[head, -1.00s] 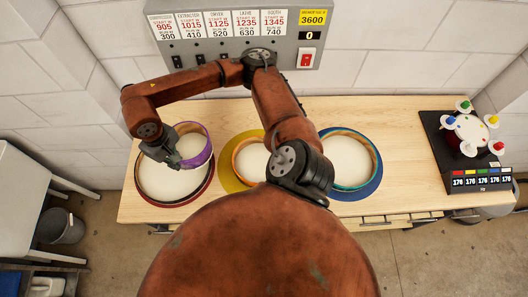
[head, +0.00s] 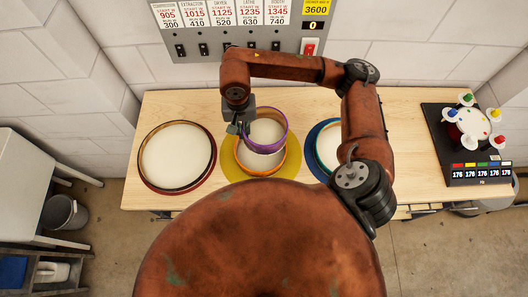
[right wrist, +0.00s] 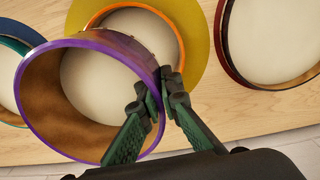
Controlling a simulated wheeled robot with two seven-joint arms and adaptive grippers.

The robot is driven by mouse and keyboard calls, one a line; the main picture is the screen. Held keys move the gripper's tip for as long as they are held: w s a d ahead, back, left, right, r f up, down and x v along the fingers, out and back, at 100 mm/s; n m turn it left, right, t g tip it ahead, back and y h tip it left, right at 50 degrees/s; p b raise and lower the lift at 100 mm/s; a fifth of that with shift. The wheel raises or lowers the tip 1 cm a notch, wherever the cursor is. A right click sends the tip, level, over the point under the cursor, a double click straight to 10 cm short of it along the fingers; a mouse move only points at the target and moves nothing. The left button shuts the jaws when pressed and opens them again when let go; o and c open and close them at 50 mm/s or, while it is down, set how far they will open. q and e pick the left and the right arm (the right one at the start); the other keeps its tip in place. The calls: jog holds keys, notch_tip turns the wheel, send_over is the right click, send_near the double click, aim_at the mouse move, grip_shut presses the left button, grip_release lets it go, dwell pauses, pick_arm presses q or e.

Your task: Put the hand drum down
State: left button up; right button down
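A purple-rimmed hand drum (head: 266,146) is held in the air, tilted, and overlaps the orange-rimmed drum (head: 242,168) in the middle of the bench. My right gripper (head: 240,128) is at its left edge in the head view. In the right wrist view, the green fingers (right wrist: 163,98) close on the wall of the purple drum (right wrist: 100,42), whose brown inside shows. The orange drum also shows in that view (right wrist: 176,38), on a yellow round mat (right wrist: 199,42). How high the purple drum hangs over it is hard to tell. My left gripper is not in view.
A teal-rimmed drum (head: 325,148) on a blue mat (head: 313,133) is partly hidden by my arm. A black unit with coloured knobs (head: 480,145) stands at right. A switch panel (head: 240,38) is behind the bench.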

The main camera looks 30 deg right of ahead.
aim_at(254, 126)
jog(key=s+a+r+m+p, duration=0.25)
jog(key=a+m, duration=0.25)
jog(key=m, duration=1.1)
jog(key=w+d+f, duration=0.1)
jog(key=d, duration=0.1)
jog(key=w+d+f+p, duration=0.1)
jog(key=d, duration=0.2)
jog(key=w+d+f+p, duration=0.1)
jog(key=d+f, duration=0.1)
jog(key=shift+w+d+f, duration=0.1)
jog(key=shift+w+d, duration=0.25)
jog(key=shift+w, duration=0.05)
jog(key=d+f, duration=0.1)
jog(key=w+d+f, duration=0.1)
jog(key=f, duration=0.1)
jog(key=w+d+f, duration=0.1)
jog(key=shift+d+f+p, duration=0.2)
jog(key=shift+f+p, duration=0.2)
jog(key=shift+w+d+f, duration=0.1)
jog(key=shift+d+f, duration=0.05)
jog(key=shift+f, duration=0.05)
jog(key=f, duration=0.2)
jog(key=f+p, duration=0.1)
jog(key=f, duration=0.1)
jog(key=shift+w+d, duration=0.2)
jog(key=shift+d, duration=0.2)
jog(key=shift+f, duration=0.1)
